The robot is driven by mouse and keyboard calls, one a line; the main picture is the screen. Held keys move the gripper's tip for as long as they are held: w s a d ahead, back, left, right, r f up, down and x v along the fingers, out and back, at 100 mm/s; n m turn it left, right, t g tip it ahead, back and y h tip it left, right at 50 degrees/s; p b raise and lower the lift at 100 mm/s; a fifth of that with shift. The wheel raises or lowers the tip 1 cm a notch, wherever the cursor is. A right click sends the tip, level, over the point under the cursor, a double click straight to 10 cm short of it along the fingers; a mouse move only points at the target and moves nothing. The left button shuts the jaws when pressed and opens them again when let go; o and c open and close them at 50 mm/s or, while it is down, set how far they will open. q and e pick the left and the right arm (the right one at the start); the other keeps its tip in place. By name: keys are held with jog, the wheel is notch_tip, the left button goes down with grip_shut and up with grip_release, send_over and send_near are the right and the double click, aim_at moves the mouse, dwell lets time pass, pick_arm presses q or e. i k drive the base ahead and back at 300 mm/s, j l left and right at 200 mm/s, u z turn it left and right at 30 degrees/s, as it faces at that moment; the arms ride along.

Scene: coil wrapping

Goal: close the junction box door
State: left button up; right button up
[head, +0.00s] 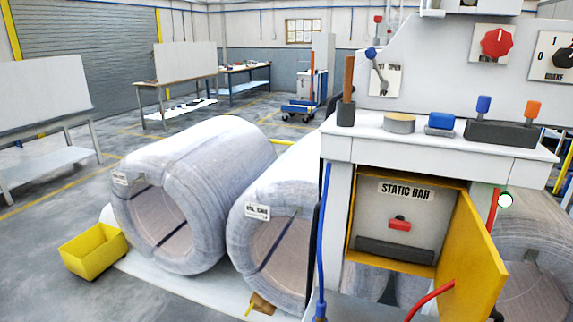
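The junction box (385,262) is set in the front of the white machine, under its ledge, with a yellow frame and a grey inside panel marked STATIC BAR. A red switch (400,224) sits on that panel, above a dark bar. The yellow door (474,262) stands wide open, hinged on the right side of the box and swung out toward me. A red cable passes in front of the door's lower left part. Neither of my grippers can be made out in the head view.
The ledge (372,140) above the box carries a brown-handled lever, a round tan disc, and blue and orange controls. A blue cable (324,240) hangs left of the box. Large wrapped coils (200,160) and a yellow bin (93,252) stand to the left.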

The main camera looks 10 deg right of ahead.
aim_at(470, 257)
jog(key=k+l+z, duration=0.2)
jog(key=l, duration=0.25)
jog(key=l+z, duration=0.15)
jog(key=l, duration=0.25)
jog(key=k+l+z, duration=0.2)
jog(key=l, duration=0.25)
jog(key=i, duration=0.1)
